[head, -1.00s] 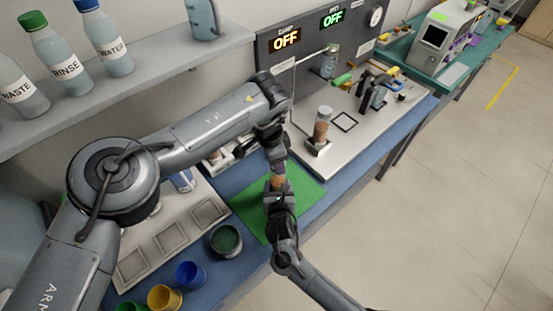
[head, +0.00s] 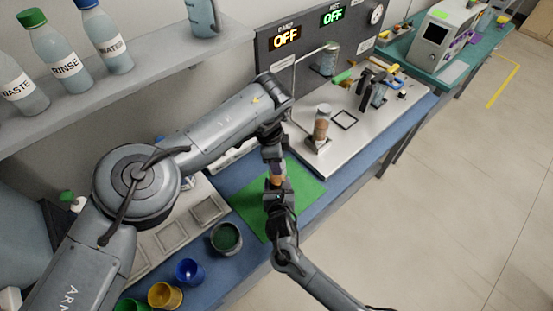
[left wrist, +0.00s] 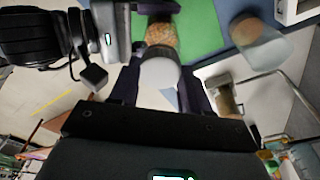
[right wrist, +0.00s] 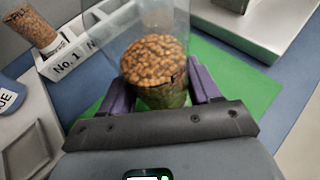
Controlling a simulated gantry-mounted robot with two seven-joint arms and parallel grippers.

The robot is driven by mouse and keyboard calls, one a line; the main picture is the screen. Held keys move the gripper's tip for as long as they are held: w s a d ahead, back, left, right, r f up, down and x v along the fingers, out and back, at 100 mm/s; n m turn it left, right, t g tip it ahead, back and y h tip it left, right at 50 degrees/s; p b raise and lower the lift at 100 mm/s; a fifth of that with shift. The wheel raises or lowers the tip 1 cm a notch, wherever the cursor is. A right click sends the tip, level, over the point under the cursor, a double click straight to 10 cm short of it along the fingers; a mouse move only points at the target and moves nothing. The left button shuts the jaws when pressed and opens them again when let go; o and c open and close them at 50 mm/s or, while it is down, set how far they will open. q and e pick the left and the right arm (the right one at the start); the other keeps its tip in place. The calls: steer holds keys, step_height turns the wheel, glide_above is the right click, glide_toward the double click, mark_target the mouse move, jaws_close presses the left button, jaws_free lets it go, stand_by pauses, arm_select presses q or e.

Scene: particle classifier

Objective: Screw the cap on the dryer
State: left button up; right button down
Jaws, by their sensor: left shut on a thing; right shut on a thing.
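The dryer (right wrist: 155,75) is a clear tube partly filled with brown granules. My right gripper (right wrist: 165,98) is shut on its lower part above the green mat; in the head view the right gripper (head: 277,188) is below the left one. My left gripper (left wrist: 160,88) is shut on the whitish-grey cap (left wrist: 160,73) at the other end of the dryer, whose granules show just past it. In the head view the left gripper (head: 273,160) points down at the dryer. The cap is lined up with the dryer; how far it is threaded on is hidden.
The green mat (head: 311,189) lies under both grippers. A second granule-filled tube (head: 321,130) stands on the white machine base to the right. Cups, including a blue one (head: 189,271), stand at front left. A No.1 rack (right wrist: 62,62) is near the right gripper.

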arm_select(q)
steer(key=m, duration=0.4)
steer(key=shift+m+g, duration=0.3)
steer(key=m, duration=0.4)
steer(key=shift+w+m+g+y, duration=0.1)
steer(key=shift+m+g+y, duration=0.2)
steer(key=o, duration=1)
steer(key=shift+r, duration=0.1)
steer(key=shift+r, duration=2.2)
